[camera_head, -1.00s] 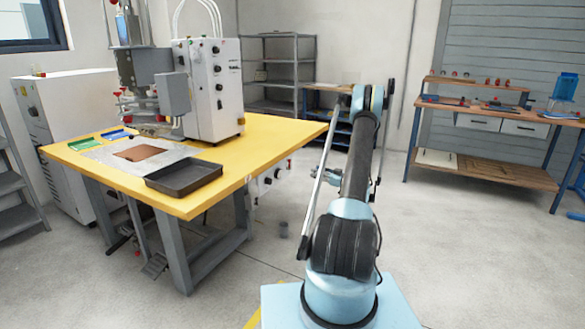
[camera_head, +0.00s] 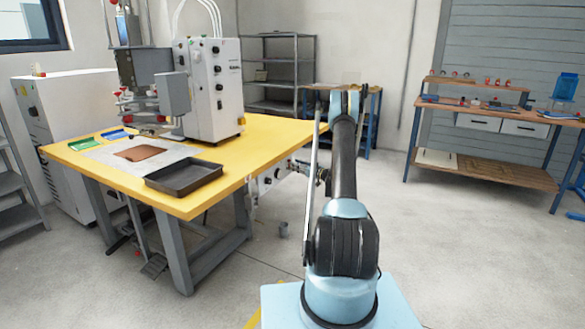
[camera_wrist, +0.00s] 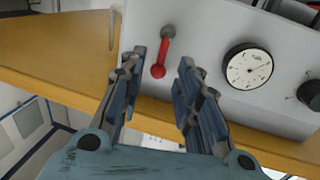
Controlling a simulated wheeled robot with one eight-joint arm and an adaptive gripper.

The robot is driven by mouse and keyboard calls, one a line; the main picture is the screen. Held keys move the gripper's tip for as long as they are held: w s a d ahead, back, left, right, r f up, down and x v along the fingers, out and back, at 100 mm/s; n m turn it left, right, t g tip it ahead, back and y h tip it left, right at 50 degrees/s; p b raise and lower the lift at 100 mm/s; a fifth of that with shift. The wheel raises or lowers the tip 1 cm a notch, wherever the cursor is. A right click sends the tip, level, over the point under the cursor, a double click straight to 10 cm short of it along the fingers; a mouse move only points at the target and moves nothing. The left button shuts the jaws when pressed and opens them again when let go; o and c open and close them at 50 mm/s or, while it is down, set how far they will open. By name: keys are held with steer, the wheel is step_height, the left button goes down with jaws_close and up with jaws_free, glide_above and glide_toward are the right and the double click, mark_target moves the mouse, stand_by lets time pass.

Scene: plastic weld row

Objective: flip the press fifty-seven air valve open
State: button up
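The air valve (camera_wrist: 163,50) is a red lever with a round end on a light grey panel (camera_wrist: 210,25), seen in the wrist view. Its lever hangs from a grey pivot, slightly tilted, with the red knob at the lower end. My gripper (camera_wrist: 162,64) is open, with one blue finger on each side of the lever. The fingers appear apart from the lever, and I cannot tell the depth gap. In the head view my gripper (camera_head: 312,172) is beside the panel (camera_head: 268,180) under the yellow table; the lever cannot be made out there.
A round pressure gauge (camera_wrist: 248,66) and a dark knob (camera_wrist: 310,94) sit right of the lever. The yellow table (camera_head: 262,143) carries the press machine (camera_head: 212,90) and a dark tray (camera_head: 184,177). Open floor lies to the right, before a workbench (camera_head: 485,170).

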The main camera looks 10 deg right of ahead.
steer(key=shift+x, duration=1.55)
jaws_close()
steer(key=shift+w+d+f+m+g+y, duration=0.1)
steer(key=shift+w+d+f+m+g, duration=0.45)
steer(key=shift+m, duration=2.1)
steer(key=shift+w+d+f+m+g+y, duration=0.1)
steer(key=shift+w+d+f+m+g, duration=0.4)
steer(key=shift+m, duration=2.1)
steer(key=shift+w+d+f+m+g+y, duration=0.2)
steer(key=shift+w+f+m+g, duration=0.65)
steer(key=shift+m, duration=1.8)
steer(key=shift+s+r, duration=0.1)
steer(key=shift+r, duration=0.1)
